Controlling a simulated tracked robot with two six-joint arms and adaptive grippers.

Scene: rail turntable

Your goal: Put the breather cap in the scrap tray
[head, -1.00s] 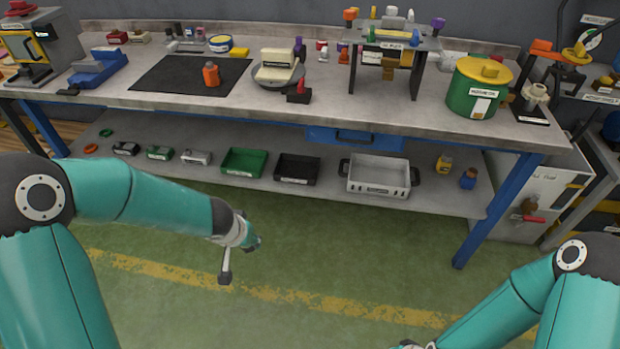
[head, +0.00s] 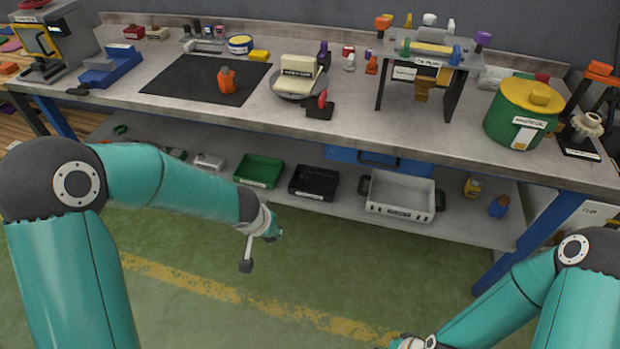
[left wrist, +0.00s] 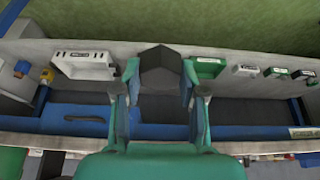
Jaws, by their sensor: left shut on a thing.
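My left gripper (head: 278,233) hangs in front of the bench, over the green floor near the lower shelf. In the left wrist view its fingers (left wrist: 162,92) are shut on a dark, angular piece, probably the breather cap (left wrist: 160,68). The head view hides this piece behind the gripper. On the lower shelf stand a green tray (head: 259,171), a black tray (head: 313,184) and a white tray with handles (head: 402,212). Their labels are too small to read, so I cannot tell which is the scrap tray.
The floor before the shelf is clear.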

